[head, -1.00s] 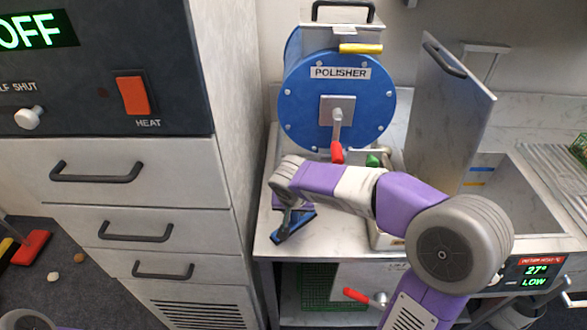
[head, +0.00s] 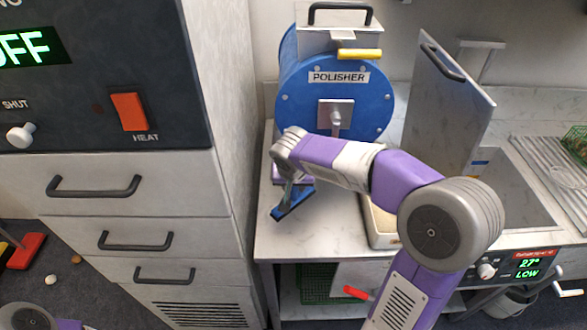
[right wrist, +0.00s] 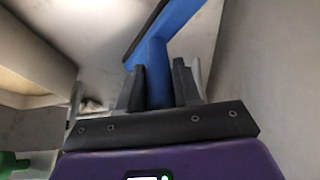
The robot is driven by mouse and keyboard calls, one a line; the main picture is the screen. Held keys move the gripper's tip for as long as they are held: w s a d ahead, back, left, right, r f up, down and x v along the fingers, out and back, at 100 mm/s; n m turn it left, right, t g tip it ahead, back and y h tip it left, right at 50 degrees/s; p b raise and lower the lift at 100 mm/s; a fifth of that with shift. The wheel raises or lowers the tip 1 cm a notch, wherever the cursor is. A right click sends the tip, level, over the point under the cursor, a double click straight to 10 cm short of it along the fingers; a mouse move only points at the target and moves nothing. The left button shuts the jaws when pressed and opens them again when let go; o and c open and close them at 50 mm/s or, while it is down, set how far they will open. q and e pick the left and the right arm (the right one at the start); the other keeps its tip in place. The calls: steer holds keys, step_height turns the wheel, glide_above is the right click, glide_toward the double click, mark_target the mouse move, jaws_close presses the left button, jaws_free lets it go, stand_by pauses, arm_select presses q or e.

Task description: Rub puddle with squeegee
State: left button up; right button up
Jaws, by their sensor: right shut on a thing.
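The squeegee (head: 293,203) is blue with a dark edge along its head, over the left part of the pale counter in the head view. My right gripper (right wrist: 158,88) is shut on its blue handle (right wrist: 157,62), and the blue head (right wrist: 172,22) extends beyond the fingers in the right wrist view. I cannot tell whether the head touches the counter. I cannot make out the puddle in either view. My right forearm crosses the counter and hides part of it. My left gripper is not in view.
A blue polisher (head: 330,105) stands at the back of the counter (head: 290,242). A pale tray (head: 381,228) lies right of the squeegee, partly behind my arm. A tall drawer cabinet (head: 150,185) bounds the left side. An upright panel (head: 445,105) stands further right.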

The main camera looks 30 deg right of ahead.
steer(key=shift+r+p, duration=1.1)
steer(key=shift+r, duration=0.75)
